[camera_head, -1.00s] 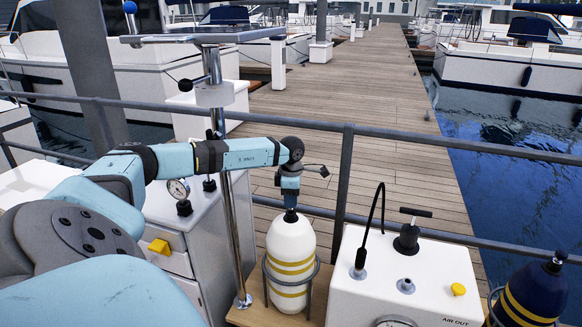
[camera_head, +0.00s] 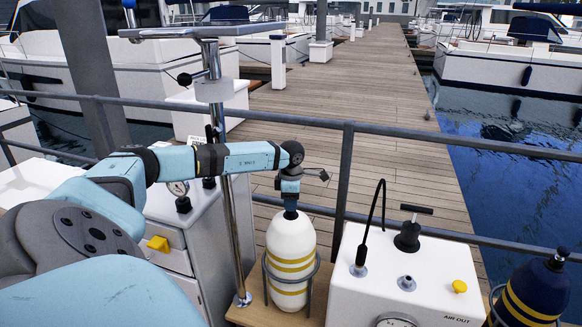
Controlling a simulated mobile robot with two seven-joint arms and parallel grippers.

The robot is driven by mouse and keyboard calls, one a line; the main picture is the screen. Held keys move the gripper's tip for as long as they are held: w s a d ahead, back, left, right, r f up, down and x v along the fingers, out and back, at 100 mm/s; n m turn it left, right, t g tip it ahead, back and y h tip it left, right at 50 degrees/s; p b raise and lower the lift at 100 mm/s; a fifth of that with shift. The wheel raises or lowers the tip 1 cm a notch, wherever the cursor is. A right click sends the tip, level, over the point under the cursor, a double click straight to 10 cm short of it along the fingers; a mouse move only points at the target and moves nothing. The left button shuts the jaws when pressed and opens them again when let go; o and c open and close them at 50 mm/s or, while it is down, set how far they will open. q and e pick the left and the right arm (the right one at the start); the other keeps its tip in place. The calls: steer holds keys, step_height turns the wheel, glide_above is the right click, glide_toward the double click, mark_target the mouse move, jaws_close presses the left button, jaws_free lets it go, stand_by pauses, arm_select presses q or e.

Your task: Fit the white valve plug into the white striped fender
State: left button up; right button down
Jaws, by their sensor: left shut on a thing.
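The white striped fender (camera_head: 291,240) stands upright in a grey wire ring holder, with yellow bands around its body. My left gripper (camera_head: 290,212) points straight down at the fender's top end, directly over its neck. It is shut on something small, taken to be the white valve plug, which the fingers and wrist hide. I cannot tell how deep the plug sits in the fender's top. My right gripper is not in view.
A white box (camera_head: 385,285) with a black hose, a T-handle pump and a yellow knob stands right of the fender. A dark blue striped fender (camera_head: 535,292) is at far right. A chrome pole (camera_head: 232,230) rises left of the fender; a grey rail (camera_head: 420,135) runs behind.

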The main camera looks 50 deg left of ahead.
arm_select(q)
steer(key=shift+f, duration=0.2)
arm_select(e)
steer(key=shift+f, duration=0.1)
arm_select(q)
steer(key=o, duration=1)
steer(key=shift+c, duration=0.2)
step_height(320, 180, up, 5)
steer(key=shift+r, duration=0.1)
step_height(320, 180, up, 9)
steer(key=shift+p, duration=0.3)
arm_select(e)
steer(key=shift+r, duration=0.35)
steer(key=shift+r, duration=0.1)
